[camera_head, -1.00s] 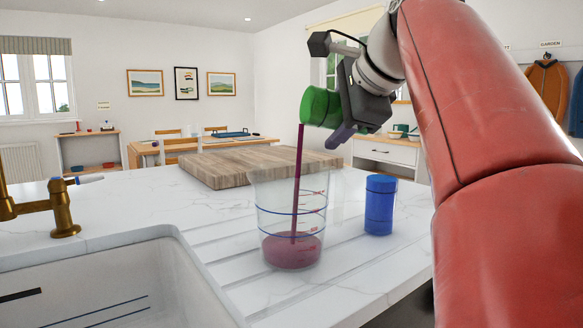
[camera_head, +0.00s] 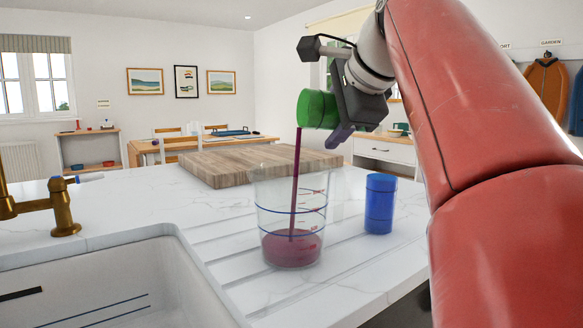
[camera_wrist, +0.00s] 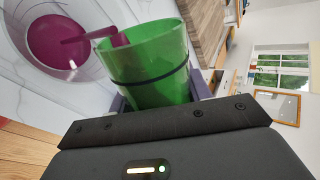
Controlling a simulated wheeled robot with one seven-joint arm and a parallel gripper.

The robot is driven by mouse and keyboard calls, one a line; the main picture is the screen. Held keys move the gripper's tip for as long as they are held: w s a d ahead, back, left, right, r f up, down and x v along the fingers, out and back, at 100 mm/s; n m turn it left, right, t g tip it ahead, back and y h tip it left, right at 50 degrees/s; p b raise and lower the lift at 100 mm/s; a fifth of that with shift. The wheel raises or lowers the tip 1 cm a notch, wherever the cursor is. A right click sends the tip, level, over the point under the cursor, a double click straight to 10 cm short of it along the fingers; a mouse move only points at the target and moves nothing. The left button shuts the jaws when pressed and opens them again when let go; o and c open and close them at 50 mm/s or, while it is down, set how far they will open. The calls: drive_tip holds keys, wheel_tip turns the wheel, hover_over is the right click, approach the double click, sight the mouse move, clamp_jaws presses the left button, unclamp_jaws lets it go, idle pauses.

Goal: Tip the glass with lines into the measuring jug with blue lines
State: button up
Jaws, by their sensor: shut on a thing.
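My gripper (camera_head: 340,117) is shut on a green glass with a dark line (camera_head: 316,108), held tipped on its side above the counter with its mouth to the left. In the wrist view the green glass (camera_wrist: 150,70) shows one dark line around it and purple liquid at its rim. A thin purple stream falls from the rim into the clear measuring jug with blue lines (camera_head: 262,213). The jug stands upright on the counter, with purple liquid (camera_head: 291,249) in its bottom part. The jug's mouth (camera_wrist: 30,58) also shows in the wrist view, beside the glass.
A wooden board (camera_head: 235,163) lies behind the jug. A white sink (camera_head: 130,275) and a brass tap (camera_head: 62,208) are at the left.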

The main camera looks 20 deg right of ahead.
drive_tip(key=shift+a+f+n+h, duration=0.1)
drive_tip(key=shift+f+n+h, duration=0.15)
drive_tip(key=shift+h, duration=0.25)
idle(0.4)
